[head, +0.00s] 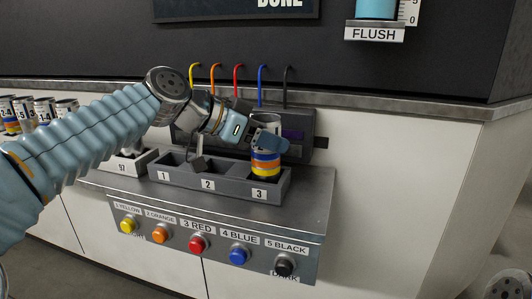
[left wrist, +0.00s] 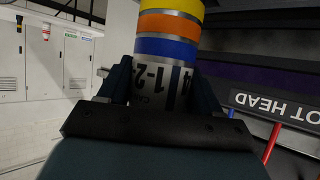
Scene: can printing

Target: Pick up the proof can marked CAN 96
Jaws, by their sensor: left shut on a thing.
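A white can (head: 265,165) with blue, orange and yellow bands is at slot 3 of the grey three-slot rack (head: 221,187). My left gripper (head: 268,143) is shut on its upper part. In the left wrist view the can (left wrist: 168,50) is between the fingers (left wrist: 155,85), with dark digits that look like 1-2-4. A small CAN marking is there, but I cannot read its number. Whether the can's base touches the slot floor is hidden. Slots 1 and 2 look empty. My right gripper is not in view.
Coloured nozzles (head: 238,78) stand behind the rack. Several colour buttons (head: 197,244) line the front panel. A holder marked 97 (head: 122,167) with a can sits left of the rack. More cans (head: 44,108) stand at far left. A FLUSH gauge (head: 375,33) is above.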

